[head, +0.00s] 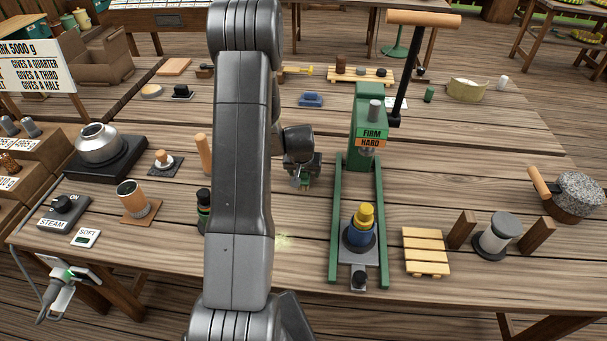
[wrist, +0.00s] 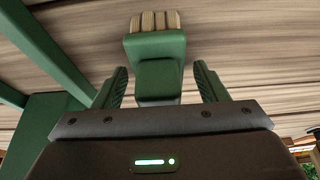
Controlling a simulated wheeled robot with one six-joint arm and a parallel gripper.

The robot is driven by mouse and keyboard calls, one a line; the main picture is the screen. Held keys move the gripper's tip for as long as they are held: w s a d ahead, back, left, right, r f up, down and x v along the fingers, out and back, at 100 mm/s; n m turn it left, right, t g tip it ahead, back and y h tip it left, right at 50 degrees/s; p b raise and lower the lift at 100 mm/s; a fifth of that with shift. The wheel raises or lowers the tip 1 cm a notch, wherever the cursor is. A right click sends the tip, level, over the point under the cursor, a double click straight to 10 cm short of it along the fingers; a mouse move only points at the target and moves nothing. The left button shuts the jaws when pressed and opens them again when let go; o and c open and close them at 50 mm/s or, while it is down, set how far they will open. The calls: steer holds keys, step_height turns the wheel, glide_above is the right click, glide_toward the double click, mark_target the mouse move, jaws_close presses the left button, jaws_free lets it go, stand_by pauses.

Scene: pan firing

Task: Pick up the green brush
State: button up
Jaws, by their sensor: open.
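The green brush (wrist: 158,48) shows in the wrist view with its pale bristles at the far end. Its green body lies between the two dark green fingers of my gripper (wrist: 160,70), with a visible gap on each side. My gripper is open and around the brush, not closed on it. In the head view my gripper (head: 303,178) is low over the table, left of the green press. It is small there, and I cannot tell the brush from the green fingers.
The green press (head: 370,140) stands close to the right of my gripper, its rails also at left in the wrist view (wrist: 45,50). A wooden roller (head: 203,152) and a dark green bottle (head: 203,205) stand left of my arm. Bare table (head: 300,250) lies in front.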

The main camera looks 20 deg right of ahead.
steer(key=c, duration=1.1)
steer(key=shift+c, duration=0.2)
steer(key=shift+r, duration=0.1)
step_height(320, 180, up, 10)
steer(key=shift+f+b, duration=0.1)
steer(key=shift+b, duration=0.65)
steer(key=o, duration=0.4)
steer(key=c, duration=0.5)
